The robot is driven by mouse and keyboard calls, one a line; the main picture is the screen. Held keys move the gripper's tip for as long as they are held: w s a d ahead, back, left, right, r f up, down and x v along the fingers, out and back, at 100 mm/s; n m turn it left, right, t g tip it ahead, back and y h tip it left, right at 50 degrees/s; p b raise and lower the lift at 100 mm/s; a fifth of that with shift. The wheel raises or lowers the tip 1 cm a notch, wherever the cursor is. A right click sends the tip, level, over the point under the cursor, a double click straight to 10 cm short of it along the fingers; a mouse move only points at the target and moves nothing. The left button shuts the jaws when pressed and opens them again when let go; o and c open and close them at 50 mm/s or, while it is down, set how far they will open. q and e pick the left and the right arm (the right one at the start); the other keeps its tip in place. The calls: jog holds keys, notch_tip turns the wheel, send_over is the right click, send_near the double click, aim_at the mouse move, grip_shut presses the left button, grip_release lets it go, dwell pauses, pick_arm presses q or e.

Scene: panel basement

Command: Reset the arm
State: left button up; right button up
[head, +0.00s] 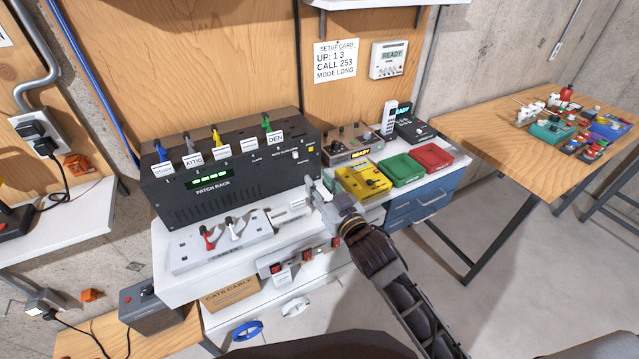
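My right arm comes in from the bottom right. My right gripper (318,192) is over the front of the white bench, just right of the patch rack (235,163) and left of a yellow device (363,182). It is small and partly hidden by its own wrist, so I cannot tell whether its fingers are apart. No held thing shows in it. My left gripper is not in view.
The black rack carries several coloured plugs on top. A white panel with switches (215,245) lies in front. A wooden table (490,140) with small items stands farther right. Floor between is clear.

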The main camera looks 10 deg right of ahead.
jog(key=shift+f, duration=0.1)
jog(key=s+d+f+g+h, duration=0.1)
jog(key=f, duration=0.1)
jog(key=s+d+f+m+g+h, duration=0.1)
jog(key=d+f, duration=0.1)
jog(key=d+f+g, duration=0.1)
jog(key=f, duration=0.2)
jog(key=shift+s+d+h, duration=0.3)
jog(key=shift+s+h, duration=0.1)
jog(key=s+d+f+g+h, duration=0.1)
jog(key=s+d+f+g, duration=0.35)
jog(key=s+f, duration=0.4)
jog(key=s+d+f+g+h, duration=0.2)
jog(key=s+d+f+g, duration=0.3)
jog(key=s, duration=0.7)
notch_tip(320, 180, down, 32)
jog(key=s+a+g, duration=0.1)
jog(key=s+g, duration=0.1)
jog(key=g, duration=0.1)
jog(key=s+d+f, duration=0.2)
jog(key=s+f, duration=0.8)
jog(key=s, duration=0.1)
jog(key=s+d+f, duration=0.2)
jog(key=s+f, duration=0.8)
jog(key=s, duration=0.1)
jog(key=shift+s+f+g, duration=0.2)
jog(key=shift+s+g, duration=0.1)
jog(key=shift+g, duration=0.05)
jog(key=shift+a, duration=0.1)
